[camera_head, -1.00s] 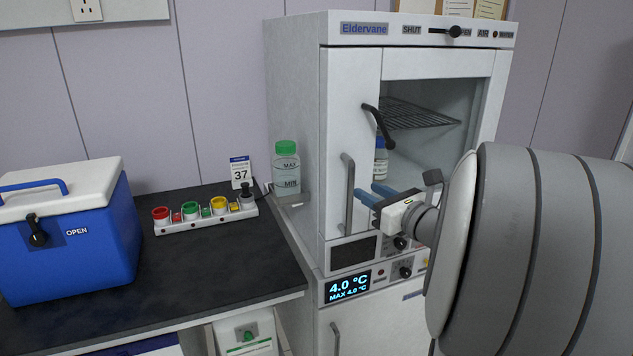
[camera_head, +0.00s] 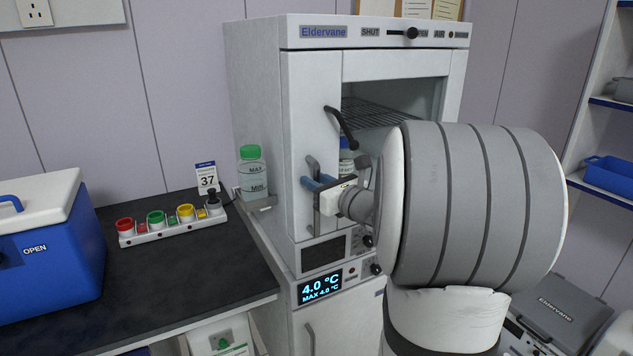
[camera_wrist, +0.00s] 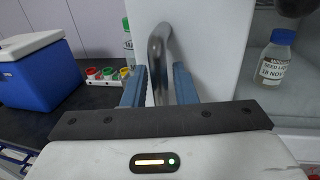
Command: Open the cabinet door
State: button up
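The white Eldervane cabinet (camera_head: 262,120) stands behind the bench's right end. Its upper front has a white door panel (camera_head: 312,100) with a grey vertical bar handle (camera_head: 312,222). Beside the panel an opening shows a wire shelf (camera_head: 385,113) and a bottle, which also shows in the wrist view (camera_wrist: 275,58). My gripper (camera_head: 322,183) is at the handle. In the wrist view my gripper (camera_wrist: 160,85) has its two blue fingers apart, with the handle (camera_wrist: 157,60) between them. Gaps show on both sides of the bar, wider on the right.
A black lever (camera_head: 341,127) juts out above the handle. A temperature display (camera_head: 320,288) sits below.

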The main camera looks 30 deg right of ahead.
grip_shut()
jog(key=shift+s, duration=0.1)
